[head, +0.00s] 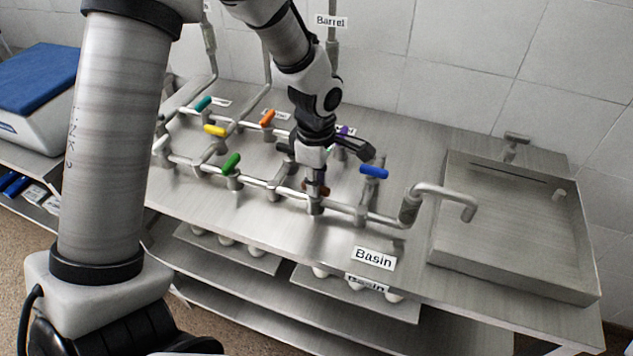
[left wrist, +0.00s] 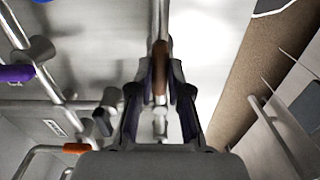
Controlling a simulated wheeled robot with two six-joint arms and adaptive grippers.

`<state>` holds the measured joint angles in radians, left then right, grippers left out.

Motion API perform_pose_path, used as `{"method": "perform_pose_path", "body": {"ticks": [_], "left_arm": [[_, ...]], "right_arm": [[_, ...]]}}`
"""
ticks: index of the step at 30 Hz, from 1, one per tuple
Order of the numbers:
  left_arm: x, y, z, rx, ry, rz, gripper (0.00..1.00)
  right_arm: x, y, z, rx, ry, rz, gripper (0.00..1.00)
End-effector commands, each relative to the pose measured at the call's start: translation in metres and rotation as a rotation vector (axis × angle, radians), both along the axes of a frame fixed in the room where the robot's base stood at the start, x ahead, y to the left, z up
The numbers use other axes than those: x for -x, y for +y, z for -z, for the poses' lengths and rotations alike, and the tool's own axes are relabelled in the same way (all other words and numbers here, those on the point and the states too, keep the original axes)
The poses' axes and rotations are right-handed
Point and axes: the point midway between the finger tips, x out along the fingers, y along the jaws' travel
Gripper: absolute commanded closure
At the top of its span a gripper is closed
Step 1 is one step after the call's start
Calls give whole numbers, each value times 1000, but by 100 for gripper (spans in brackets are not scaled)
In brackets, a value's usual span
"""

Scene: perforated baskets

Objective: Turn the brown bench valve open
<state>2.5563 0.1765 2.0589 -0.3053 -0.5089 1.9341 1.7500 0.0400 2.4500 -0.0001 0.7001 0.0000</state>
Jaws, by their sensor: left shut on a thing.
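The brown valve handle (head: 318,189) sits on the pipework at the front of the bench, left of the blue valve. My left gripper (head: 316,180) reaches down onto it from above and hides much of it in the head view. In the left wrist view the brown handle (left wrist: 160,72) lies between the two fingers of my left gripper (left wrist: 161,85), which are shut on it. The handle looks in line with the pipe in that view. My right gripper does not show.
Near it stand the blue valve (head: 373,171), green valve (head: 231,163), yellow valve (head: 215,130), orange valve (head: 268,118), teal valve (head: 203,103) and partly hidden purple valve (head: 343,131). A bent spout (head: 447,192) reaches toward the metal sink (head: 515,225) at right. A "Basin" label (head: 374,258) is on the bench front.

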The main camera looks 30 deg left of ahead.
Motion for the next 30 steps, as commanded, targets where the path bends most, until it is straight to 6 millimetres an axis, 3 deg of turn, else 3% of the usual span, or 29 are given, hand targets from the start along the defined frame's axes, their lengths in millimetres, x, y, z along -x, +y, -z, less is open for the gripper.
{"method": "perform_pose_path", "body": {"ticks": [19,20,21,22,30], "left_arm": [[2,0,2,0,5,-60,100],[2,0,2,0,5,-59,75],[2,0,2,0,5,-59,61],[1,0,1,0,5,-59,57],[1,0,0,0,2,-58,57]], "right_arm": [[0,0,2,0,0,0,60],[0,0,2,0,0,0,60],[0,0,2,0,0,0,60],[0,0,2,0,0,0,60],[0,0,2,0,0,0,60]]}}
